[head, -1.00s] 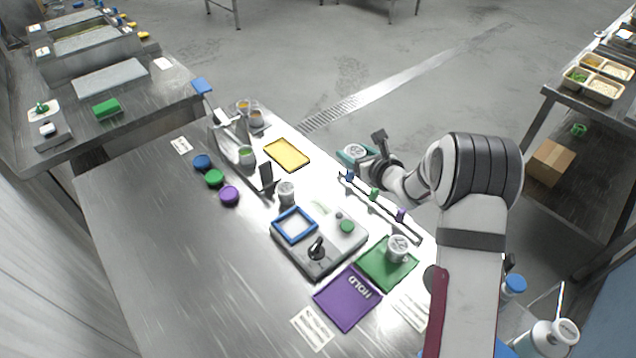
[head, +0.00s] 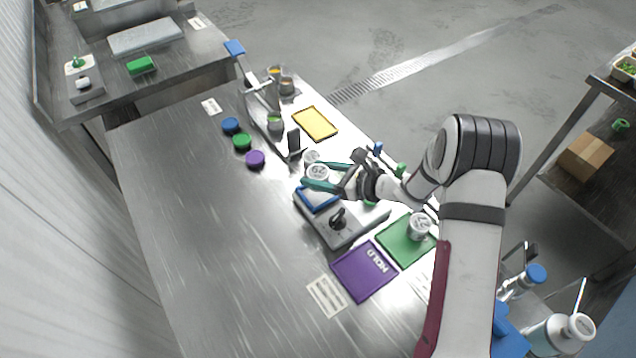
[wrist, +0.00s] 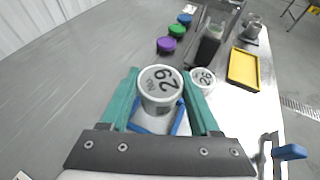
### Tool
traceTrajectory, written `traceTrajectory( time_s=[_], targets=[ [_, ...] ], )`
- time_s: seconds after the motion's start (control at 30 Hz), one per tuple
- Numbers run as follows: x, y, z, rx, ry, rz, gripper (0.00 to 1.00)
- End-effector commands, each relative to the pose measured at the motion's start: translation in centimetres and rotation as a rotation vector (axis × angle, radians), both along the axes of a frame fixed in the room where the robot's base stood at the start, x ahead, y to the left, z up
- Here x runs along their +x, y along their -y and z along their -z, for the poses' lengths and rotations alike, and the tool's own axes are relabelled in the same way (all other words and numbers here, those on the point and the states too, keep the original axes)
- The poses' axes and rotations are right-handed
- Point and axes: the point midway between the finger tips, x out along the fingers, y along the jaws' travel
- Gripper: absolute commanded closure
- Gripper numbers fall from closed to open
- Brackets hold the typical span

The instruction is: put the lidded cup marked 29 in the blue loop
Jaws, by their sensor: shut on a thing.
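My gripper (head: 322,178) has teal fingers and is shut on the white lidded cup marked 29 (wrist: 160,86). This cup also shows in the head view (head: 317,172), its lid facing up. The blue loop (head: 318,201) is a square frame on the grey device, partly hidden by my gripper and the cup. In the wrist view, the loop (wrist: 178,125) shows below and around the cup, which appears held above it; the exact gap cannot be told. Another lidded cup, marked 26 (wrist: 203,78), stands just beyond my right finger.
The grey device (head: 340,232) has a black knob. A green tray (head: 396,250) with another lidded cup (head: 419,226) and a purple HOLD tray (head: 362,275) lie nearby. A yellow tray (head: 315,123) and a metal rack (head: 262,108) stand farther back.

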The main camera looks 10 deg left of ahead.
Motion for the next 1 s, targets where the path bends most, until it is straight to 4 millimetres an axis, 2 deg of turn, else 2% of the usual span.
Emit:
traceTrajectory(
  time_s=[0.1, 0.2, 0.57, 0.6, 0.73, 1.0],
  targets=[
    [0.0, -0.2, 2.5, 0.0, -0.003, 0.0, 0.94],
    [0.0, -0.2, 3.8, 0.0, -0.001, 0.0, 0.94],
    [0.0, -0.1, 4.2, 0.0, 0.0, 0.001, 0.94],
    [0.0, -0.1, 4.1, 0.0, 0.0, 0.001, 0.3],
    [0.0, -0.1, 4.1, 0.0, 0.0, 0.001, 0.07],
    [0.0, -0.1, 4.0, 0.0, 0.0, 0.001, 0.07]
  ],
)
